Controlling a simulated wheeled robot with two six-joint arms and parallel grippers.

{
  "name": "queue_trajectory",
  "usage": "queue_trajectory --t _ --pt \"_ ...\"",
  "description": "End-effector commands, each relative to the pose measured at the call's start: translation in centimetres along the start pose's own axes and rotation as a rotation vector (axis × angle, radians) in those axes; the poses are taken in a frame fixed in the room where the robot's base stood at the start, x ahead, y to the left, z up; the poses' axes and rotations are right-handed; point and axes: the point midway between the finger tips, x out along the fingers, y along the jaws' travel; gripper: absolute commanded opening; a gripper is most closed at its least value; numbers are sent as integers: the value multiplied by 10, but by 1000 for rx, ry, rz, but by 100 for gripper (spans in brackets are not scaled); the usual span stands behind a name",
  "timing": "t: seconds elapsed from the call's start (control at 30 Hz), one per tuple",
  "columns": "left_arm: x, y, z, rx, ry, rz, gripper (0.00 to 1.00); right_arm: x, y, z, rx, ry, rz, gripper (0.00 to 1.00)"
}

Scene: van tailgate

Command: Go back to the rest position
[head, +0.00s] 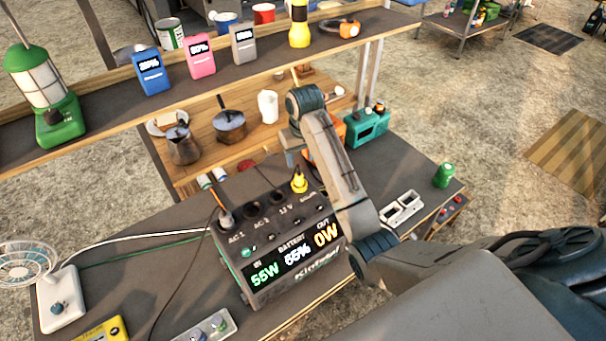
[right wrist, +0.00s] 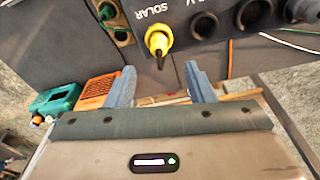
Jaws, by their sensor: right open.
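My right gripper (right wrist: 160,87) is open and empty in the right wrist view, its two blue-grey fingers apart. In the head view my right arm reaches in from the lower right and bends over the bench, hiding most of the gripper. The dark power station (head: 290,245) stands on the bench left of the arm; its display reads 55W in and 0W out. A yellow plug (head: 299,182) sits at its back right. In the right wrist view the yellow plug (right wrist: 158,40) is at the SOLAR socket, beyond the fingertips and apart from them. My left gripper is not in view.
A shelf (head: 110,95) with a green lantern (head: 42,95) and several small power banks runs across the back. A teal box (head: 367,128) and a green can (head: 443,175) stand right of the arm. A white fan (head: 60,300) is at the left. Open ground lies to the right.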

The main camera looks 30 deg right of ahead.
Motion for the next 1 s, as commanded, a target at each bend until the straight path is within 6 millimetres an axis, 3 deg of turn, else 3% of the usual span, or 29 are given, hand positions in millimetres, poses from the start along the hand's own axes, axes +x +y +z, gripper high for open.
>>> queue_trajectory --t 0.17,0.47,0.67,0.77,1.0 --pt "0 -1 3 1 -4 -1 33 -11 2 -8 0 0 0 49" --pt "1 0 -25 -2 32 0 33 -11 2 -8 0 0 0 49" --pt "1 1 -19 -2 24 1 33 -6 2 -2 -2 2 2 49" --pt "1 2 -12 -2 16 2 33 10 2 18 -8 7 9 49" --pt "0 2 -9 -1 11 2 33 57 1 110 -37 53 36 49"
